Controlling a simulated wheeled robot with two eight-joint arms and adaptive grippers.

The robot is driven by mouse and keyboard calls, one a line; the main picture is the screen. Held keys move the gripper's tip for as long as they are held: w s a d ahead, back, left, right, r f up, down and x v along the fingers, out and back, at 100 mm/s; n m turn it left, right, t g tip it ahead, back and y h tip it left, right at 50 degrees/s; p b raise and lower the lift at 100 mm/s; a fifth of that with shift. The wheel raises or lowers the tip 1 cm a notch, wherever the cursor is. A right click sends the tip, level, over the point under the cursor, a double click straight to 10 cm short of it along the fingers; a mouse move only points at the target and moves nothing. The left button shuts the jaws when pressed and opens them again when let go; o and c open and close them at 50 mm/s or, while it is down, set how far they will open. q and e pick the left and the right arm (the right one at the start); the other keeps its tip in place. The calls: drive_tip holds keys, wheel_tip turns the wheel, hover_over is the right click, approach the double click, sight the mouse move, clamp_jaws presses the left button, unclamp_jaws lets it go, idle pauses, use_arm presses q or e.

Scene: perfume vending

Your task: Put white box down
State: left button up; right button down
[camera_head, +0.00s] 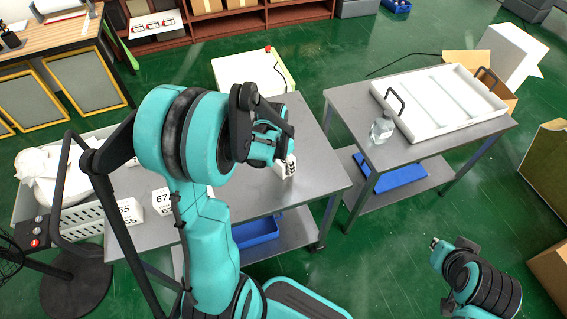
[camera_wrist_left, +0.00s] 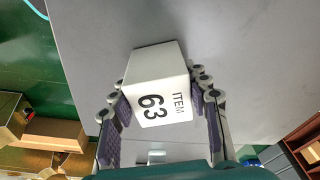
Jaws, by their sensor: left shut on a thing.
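The white box (camera_wrist_left: 158,90) marked "ITEM 63" sits between the purple-padded fingers of my left gripper in the left wrist view. The gripper is shut on it. In the head view the white box (camera_head: 287,168) shows below my left gripper (camera_head: 281,157), over the right part of the grey table (camera_head: 318,165). I cannot tell whether its underside touches the table top. My right gripper (camera_head: 437,244) is at the lower right, over the floor and away from the tables; its fingers are too small to judge.
Two white numbered boxes (camera_head: 128,211) (camera_head: 163,201) stand at the table's left. A second grey table (camera_head: 350,110) at the right holds a glass bottle (camera_head: 381,129) and a white tray (camera_head: 436,126) with black handles. The table top around the held box looks clear.

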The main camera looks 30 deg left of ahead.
use_arm(q)
drive_tip(key=o, duration=1.2)
drive_tip(key=shift+f, duration=0.1)
drive_tip(key=shift+c, duration=0.2)
drive_tip(key=shift+r+p, duration=0.3)
drive_tip(key=shift+r, duration=0.05)
drive_tip(key=r+p, duration=0.1)
drive_tip(key=r, duration=0.2)
drive_tip(key=s+r+p, duration=0.1)
drive_tip(key=r+p, duration=0.1)
drive_tip(key=r, duration=0.2)
drive_tip(key=r+p, duration=0.1)
drive_tip(key=r, duration=0.3)
drive_tip(key=shift+s+a+r, duration=0.2)
drive_tip(key=shift+s+a, duration=0.1)
drive_tip(key=s+d+r+n+t, duration=0.3)
drive_tip(key=s+d+r+t, duration=0.2)
drive_tip(key=s+d+r, duration=0.3)
drive_tip(key=shift+s+d+n+y, duration=0.3)
drive_tip(key=shift+s+d, duration=0.45)
drive_tip(key=shift+d, duration=0.9)
